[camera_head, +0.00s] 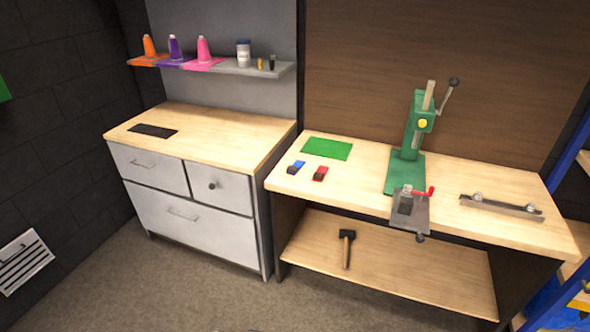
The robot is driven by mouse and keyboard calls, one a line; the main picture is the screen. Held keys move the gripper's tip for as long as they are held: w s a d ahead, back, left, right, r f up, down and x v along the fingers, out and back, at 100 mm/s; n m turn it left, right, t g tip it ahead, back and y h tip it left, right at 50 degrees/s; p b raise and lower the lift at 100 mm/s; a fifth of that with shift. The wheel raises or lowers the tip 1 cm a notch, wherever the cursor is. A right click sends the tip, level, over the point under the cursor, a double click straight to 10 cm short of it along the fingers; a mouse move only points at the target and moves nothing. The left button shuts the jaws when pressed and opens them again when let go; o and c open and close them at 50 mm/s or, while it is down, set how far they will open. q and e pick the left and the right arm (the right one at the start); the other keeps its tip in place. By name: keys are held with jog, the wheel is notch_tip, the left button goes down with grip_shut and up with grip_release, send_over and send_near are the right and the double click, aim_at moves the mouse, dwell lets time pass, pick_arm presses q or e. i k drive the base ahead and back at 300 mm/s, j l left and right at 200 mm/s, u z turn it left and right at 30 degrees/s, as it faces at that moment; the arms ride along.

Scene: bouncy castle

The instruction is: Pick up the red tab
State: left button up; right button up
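A small red and black piece (320,173), which seems to be the red tab, lies on the left part of the wooden workbench top (350,190). A similar blue and black piece (296,167) lies just to its left, apart from it. A flat green sheet (327,148) lies behind them. Neither of my grippers shows in the head view, so I cannot see whether they hold anything.
A green press (416,135) stands mid-bench, with a grey vise (410,212) at the front edge. A metal bar (502,206) lies to the right. A hammer (347,247) lies on the lower shelf. A drawer cabinet (190,190) stands left. Floor in front is clear.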

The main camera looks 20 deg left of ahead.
aim_at(319, 175)
jog(key=i+j+z, duration=0.15)
jog(key=z, duration=0.25)
jog(key=j+z, duration=0.2)
jog(key=z, duration=0.2)
jog(key=i+j+z, duration=0.15)
jog(key=z, duration=0.25)
jog(key=j+z, duration=0.35)
jog(key=j, duration=1.65)
jog(key=i+j+z, duration=0.1)
jog(key=j, duration=0.7)
